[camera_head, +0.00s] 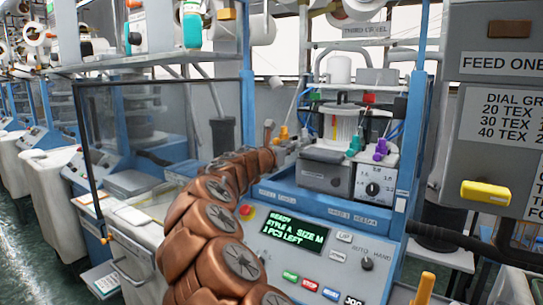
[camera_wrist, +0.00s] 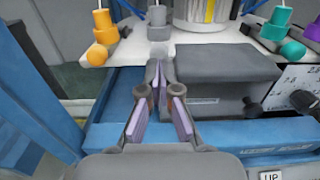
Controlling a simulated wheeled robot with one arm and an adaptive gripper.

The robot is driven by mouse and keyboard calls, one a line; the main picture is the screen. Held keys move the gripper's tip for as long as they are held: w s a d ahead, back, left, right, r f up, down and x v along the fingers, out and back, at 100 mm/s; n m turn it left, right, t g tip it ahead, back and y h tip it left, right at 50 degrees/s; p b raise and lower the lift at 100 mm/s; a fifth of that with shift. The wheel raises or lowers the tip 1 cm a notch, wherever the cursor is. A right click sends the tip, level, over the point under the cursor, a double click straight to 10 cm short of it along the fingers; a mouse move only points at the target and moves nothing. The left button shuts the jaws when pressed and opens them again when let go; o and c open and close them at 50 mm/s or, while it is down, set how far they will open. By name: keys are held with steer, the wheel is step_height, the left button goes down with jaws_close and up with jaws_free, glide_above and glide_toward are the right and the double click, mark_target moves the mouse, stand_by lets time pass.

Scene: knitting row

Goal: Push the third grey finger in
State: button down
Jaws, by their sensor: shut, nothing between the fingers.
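In the wrist view a grey finger (camera_wrist: 157,33) with a cone-shaped top stands at the white machine's edge, straight ahead of my gripper (camera_wrist: 157,72). My gripper is shut and empty, its tips pointing at the grey finger's lower end. Whether they touch it I cannot tell. An orange finger (camera_wrist: 97,53) is to its left; a teal finger (camera_wrist: 292,50) and a purple finger (camera_wrist: 312,32) are to the right. In the head view my arm reaches to the machine's left side, and the teal (camera_head: 354,146) and purple (camera_head: 380,150) fingers show. I cannot make out the grey finger there.
A dark grey box (camera_wrist: 226,75) sits close to the right of my gripper. A blue rail (camera_wrist: 110,122) runs below.

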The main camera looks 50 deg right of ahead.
steer(key=s+a+b, duration=0.1)
steer(key=a, duration=1)
steer(key=shift+s+a, duration=0.25)
steer(key=shift+a, duration=0.05)
steer(key=shift+r, duration=0.1)
steer(key=s+a+f+m+g+y+p, duration=0.1)
steer(key=s+a+f+m+g+y, duration=0.1)
steer(key=s+a+f+m+y, duration=1.05)
steer(key=s+a+f, duration=0.3)
steer(key=a, duration=0.5)
steer(key=s+a+f+m+g+y+p, duration=0.1)
steer(key=s+a+f+m+y, duration=0.2)
steer(key=s+a+f, duration=0.3)
steer(key=s+a+f+m+g+y, duration=0.1)
steer(key=s+a+f+m, duration=0.3)
steer(key=s+a, duration=0.4)
steer(key=a+f+y, duration=0.1)
steer(key=a, duration=0.6)
steer(key=shift+a+f, duration=0.2)
steer(key=shift+a, duration=0.05)
